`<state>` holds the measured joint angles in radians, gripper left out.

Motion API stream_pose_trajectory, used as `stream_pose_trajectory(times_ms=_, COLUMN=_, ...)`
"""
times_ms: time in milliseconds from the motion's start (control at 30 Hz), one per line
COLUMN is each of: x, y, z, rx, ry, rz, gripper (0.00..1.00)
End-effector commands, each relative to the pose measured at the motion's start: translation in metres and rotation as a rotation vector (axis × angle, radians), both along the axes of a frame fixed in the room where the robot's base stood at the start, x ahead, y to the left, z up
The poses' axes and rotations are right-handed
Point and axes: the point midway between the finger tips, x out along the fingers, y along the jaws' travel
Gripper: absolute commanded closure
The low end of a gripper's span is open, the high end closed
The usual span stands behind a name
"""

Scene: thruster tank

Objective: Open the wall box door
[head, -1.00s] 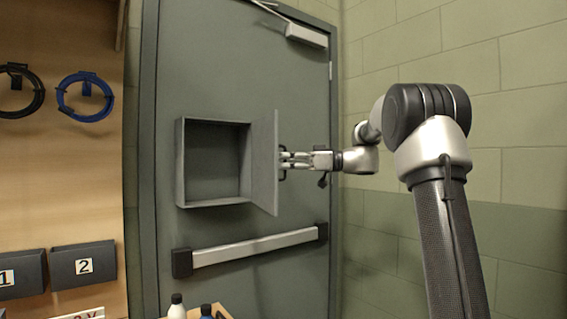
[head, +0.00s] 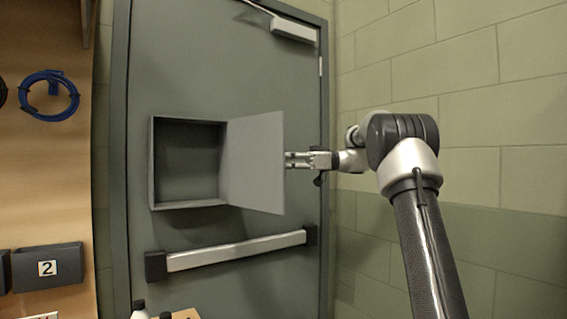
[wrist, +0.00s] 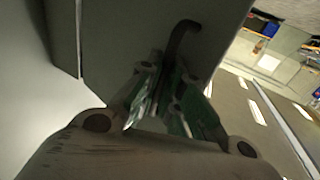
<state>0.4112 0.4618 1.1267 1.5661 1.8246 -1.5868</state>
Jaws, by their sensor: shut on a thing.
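The grey wall box (head: 154,165) hangs on the dark grey door and its inside looks empty. Its box door (head: 255,160) is hinged on the right side of the box and stands open, swung out to the right. My gripper (head: 290,160) is at the far edge of the box door in the head view, its fingertips partly hidden behind the panel. In the wrist view the box door fills the upper middle and carries a dark bent handle (wrist: 182,38). My gripper (wrist: 165,105) is shut on this handle.
A push bar (head: 235,250) crosses the large door below the box. A block wall (head: 450,120) stands close on the right. A wooden board with a blue coil (head: 48,96) and a bin marked 2 (head: 48,266) is on the left. Bottle tops (head: 139,309) show at the bottom.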

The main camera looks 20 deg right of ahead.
Motion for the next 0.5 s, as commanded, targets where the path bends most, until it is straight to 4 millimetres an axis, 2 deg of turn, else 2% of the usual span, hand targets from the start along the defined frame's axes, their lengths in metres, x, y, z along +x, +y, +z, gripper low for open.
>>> stream_pose_trajectory(times_ms=300, x=-0.0004, y=-0.0004, z=-0.0004, rx=0.0, ry=0.004, rz=0.001, gripper=1.0)
stream_pose_trajectory(times_ms=333, x=-0.0004, y=-0.0004, z=-0.0004, rx=-0.001, ry=0.003, rz=0.001, gripper=0.89)
stream_pose_trajectory(times_ms=367, x=-0.0004, y=-0.0004, z=-0.0003, rx=-0.001, ry=0.003, rz=0.001, gripper=0.83)
stream_pose_trajectory(times_ms=500, x=-0.0001, y=-0.0003, z=-0.0002, rx=0.0, ry=0.002, rz=0.001, gripper=0.82)
